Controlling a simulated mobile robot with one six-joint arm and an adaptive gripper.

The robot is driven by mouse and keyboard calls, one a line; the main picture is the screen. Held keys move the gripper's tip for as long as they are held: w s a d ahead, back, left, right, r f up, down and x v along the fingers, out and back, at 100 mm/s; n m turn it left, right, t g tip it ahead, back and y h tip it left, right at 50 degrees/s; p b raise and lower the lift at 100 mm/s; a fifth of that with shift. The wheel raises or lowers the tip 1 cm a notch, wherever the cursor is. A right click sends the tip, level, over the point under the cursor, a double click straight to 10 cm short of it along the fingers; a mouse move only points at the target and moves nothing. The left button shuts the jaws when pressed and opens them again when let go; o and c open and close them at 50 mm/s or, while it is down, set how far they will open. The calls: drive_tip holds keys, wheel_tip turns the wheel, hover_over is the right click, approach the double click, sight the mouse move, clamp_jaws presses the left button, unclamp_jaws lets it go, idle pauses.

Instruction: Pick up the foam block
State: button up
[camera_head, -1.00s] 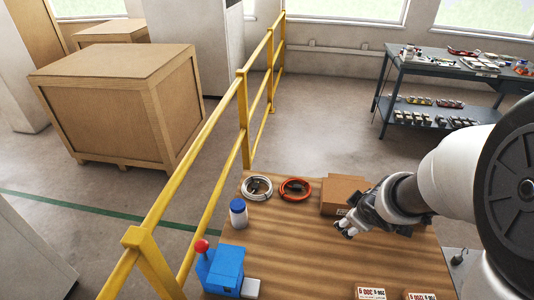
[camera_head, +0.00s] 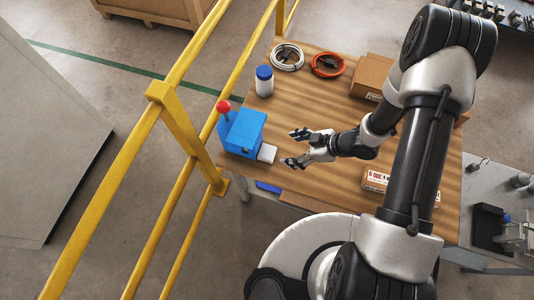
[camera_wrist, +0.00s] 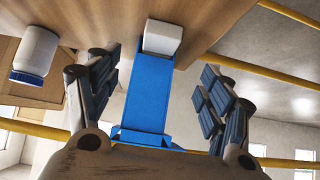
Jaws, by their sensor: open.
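The foam block appears to be the small white block (camera_head: 267,153) on the wooden table, right beside the blue box. In the wrist view the white block (camera_wrist: 163,37) shows at the top middle, at the end of the blue box (camera_wrist: 147,98). My gripper (camera_head: 293,148) is open, with its fingers pointing left toward the block and a short gap between them. In the wrist view my gripper (camera_wrist: 158,92) has one finger on each side of the picture and nothing held between them.
The blue box (camera_head: 243,132) has a red-topped lever (camera_head: 224,107). A white bottle with a blue lid (camera_head: 264,82) stands behind it. Coiled white (camera_head: 287,57) and red (camera_head: 327,64) cables and a cardboard box (camera_head: 370,74) lie farther back. A yellow railing (camera_head: 182,125) runs along the left.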

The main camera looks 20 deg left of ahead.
sight(268, 152)
drive_tip(key=b+x, duration=0.4)
drive_tip(key=x, duration=0.7)
drive_tip(key=shift+a+f, duration=0.15)
drive_tip(key=shift+a, duration=0.1)
drive_tip(key=shift+c, duration=0.5)
drive_tip(key=c, duration=0.7)
